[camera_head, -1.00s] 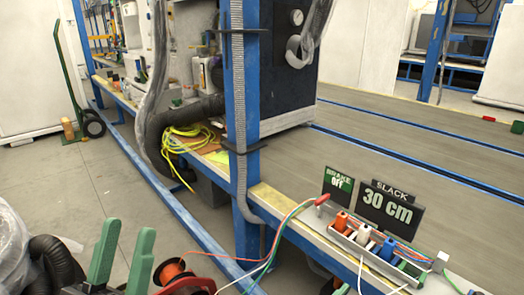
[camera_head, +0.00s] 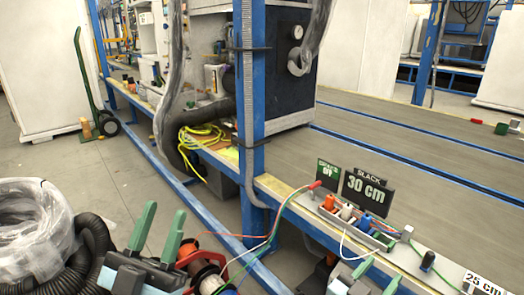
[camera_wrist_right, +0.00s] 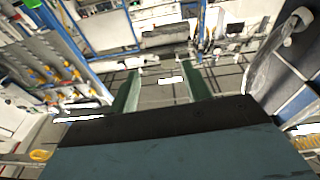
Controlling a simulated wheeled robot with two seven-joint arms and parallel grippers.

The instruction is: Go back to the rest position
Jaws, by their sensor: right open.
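My left gripper (camera_head: 164,213) is at the bottom left of the head view. Its two green fingers point up, apart, with nothing between them. My right gripper (camera_head: 378,272) is low at the bottom right of the head view, below the bench edge, and partly cut off by the frame. In the right wrist view its green fingers (camera_wrist_right: 162,85) stand wide apart and empty. Both grippers are clear of the connectors on the bench.
A rack of coloured connectors (camera_head: 348,215) sits on the bench edge, with wires running to spools (camera_head: 205,268) below. A blue post (camera_head: 250,130) rises mid-view.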

